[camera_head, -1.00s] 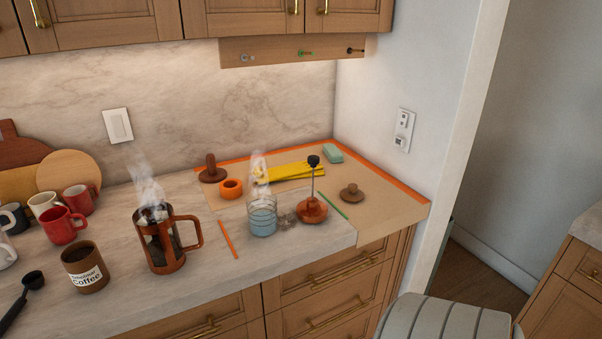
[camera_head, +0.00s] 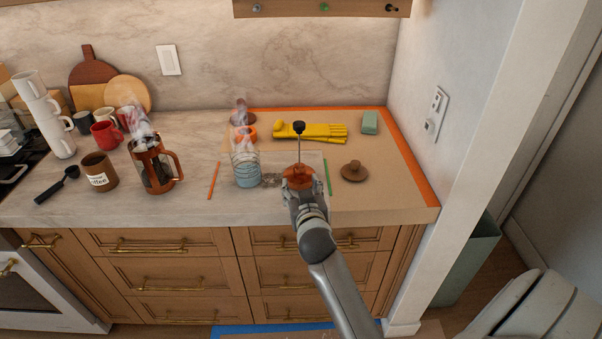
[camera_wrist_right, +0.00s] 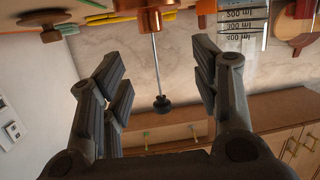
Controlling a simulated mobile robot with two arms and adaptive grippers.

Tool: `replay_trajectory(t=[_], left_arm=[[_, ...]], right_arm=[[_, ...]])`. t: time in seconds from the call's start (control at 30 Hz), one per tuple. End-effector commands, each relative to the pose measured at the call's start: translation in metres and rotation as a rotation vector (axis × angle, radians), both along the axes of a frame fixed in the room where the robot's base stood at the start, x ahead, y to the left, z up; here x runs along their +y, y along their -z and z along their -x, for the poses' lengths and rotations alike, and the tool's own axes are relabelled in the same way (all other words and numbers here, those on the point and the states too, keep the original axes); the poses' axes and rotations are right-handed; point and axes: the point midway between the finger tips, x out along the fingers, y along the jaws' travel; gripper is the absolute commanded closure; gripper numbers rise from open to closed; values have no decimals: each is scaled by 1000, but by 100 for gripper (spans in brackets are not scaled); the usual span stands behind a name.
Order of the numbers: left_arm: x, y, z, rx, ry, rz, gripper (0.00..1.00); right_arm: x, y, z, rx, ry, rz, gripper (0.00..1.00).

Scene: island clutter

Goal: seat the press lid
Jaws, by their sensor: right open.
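The press lid (camera_head: 298,171) is copper-brown, with a thin upright rod and a black knob (camera_head: 299,127) on top. It rests on the counter's right part. In the right wrist view the lid (camera_wrist_right: 150,22) appears upside down, its rod running between the fingers. My right gripper (camera_head: 299,185) is at the near side of the lid, and it hides the lid's lower part. Its fingers (camera_wrist_right: 160,72) are open on either side of the rod, apart from it. The brown press (camera_head: 139,170) stands to the left, open at the top and steaming. My left gripper is not in view.
A steaming glass beaker (camera_head: 246,178) stands close left of the lid. A green pencil (camera_head: 327,177) and a wooden knobbed disc (camera_head: 354,174) lie to its right. Yellow gloves (camera_head: 318,133) lie behind.

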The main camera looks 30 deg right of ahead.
Motion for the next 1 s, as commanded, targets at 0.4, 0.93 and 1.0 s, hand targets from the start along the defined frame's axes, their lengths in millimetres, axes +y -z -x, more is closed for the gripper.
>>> replay_trajectory(t=[0.4,0.93,1.0], left_arm=[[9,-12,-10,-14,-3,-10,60],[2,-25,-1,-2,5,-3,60],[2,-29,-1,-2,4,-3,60]], right_arm=[[-40,-93,-39,-226,69,34,43],[-59,-93,-80,-223,68,33,43],[-61,-93,-89,-223,69,32,43]])
